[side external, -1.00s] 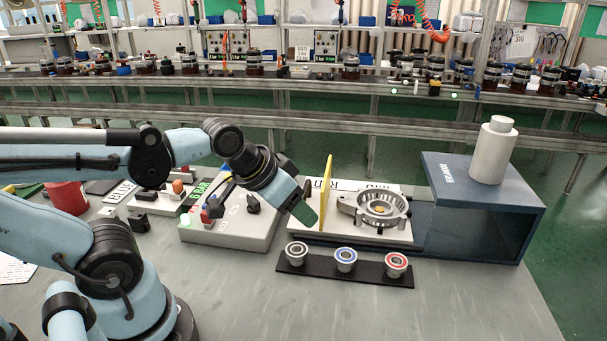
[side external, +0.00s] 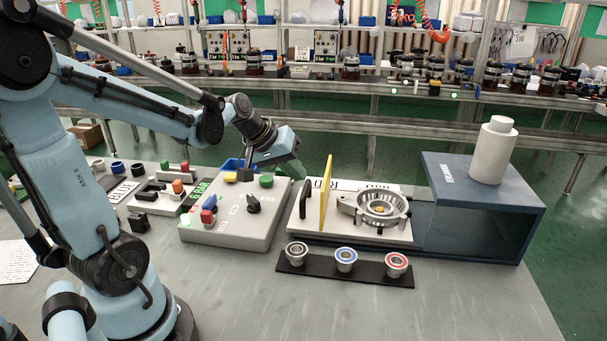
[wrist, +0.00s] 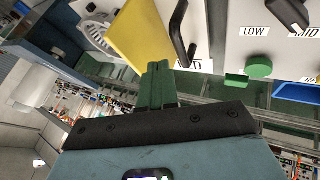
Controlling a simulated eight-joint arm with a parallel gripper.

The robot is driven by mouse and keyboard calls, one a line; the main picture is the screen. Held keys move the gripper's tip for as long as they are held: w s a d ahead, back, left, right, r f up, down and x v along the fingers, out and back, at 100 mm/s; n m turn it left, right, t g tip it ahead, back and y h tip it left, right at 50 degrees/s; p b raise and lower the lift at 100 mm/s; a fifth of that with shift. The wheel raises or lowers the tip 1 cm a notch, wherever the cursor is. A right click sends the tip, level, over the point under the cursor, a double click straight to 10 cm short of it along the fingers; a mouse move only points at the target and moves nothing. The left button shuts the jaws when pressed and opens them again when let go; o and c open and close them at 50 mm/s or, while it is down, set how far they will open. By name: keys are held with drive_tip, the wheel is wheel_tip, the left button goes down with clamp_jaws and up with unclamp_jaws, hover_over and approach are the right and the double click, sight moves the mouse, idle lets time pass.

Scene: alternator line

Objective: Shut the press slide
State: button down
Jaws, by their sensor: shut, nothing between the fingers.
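The press slide (side external: 345,234) is a light plate sticking out to the left of the dark blue press (side external: 484,170). It carries a round metal alternator housing (side external: 381,206), an upright yellow plate (side external: 327,193) and a black handle (side external: 305,200) at its left end. My gripper (side external: 298,173) is shut and empty, above and behind the slide's left end, apart from the handle. In the wrist view, the green fingers (wrist: 157,70) are together, beside the yellow plate (wrist: 150,40) and below the black handle (wrist: 180,35) in the picture.
A control box (side external: 230,225) with a black knob, a green button and red and blue parts stands left of the slide. A black strip (side external: 320,269) with three bearings lies in front. A white cylinder (side external: 495,150) tops the press. The front tabletop is clear.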

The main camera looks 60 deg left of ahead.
drive_tip(key=shift+x, duration=3.65)
drive_tip(key=w+d, duration=1.5)
drive_tip(key=shift+w+d, duration=0.3)
drive_tip(key=shift+s, duration=0.1)
drive_tip(key=d+v, duration=0.1)
drive_tip(key=v, duration=0.9)
drive_tip(key=s+a+m, duration=0.2)
drive_tip(key=s+m, duration=0.2)
drive_tip(key=s, duration=0.7)
drive_tip(key=s+a+f+m+y, duration=0.1)
drive_tip(key=s+a+m, duration=0.1)
drive_tip(key=s, duration=0.9)
drive_tip(key=shift+f+m, duration=0.2)
drive_tip(key=shift+m, duration=0.7)
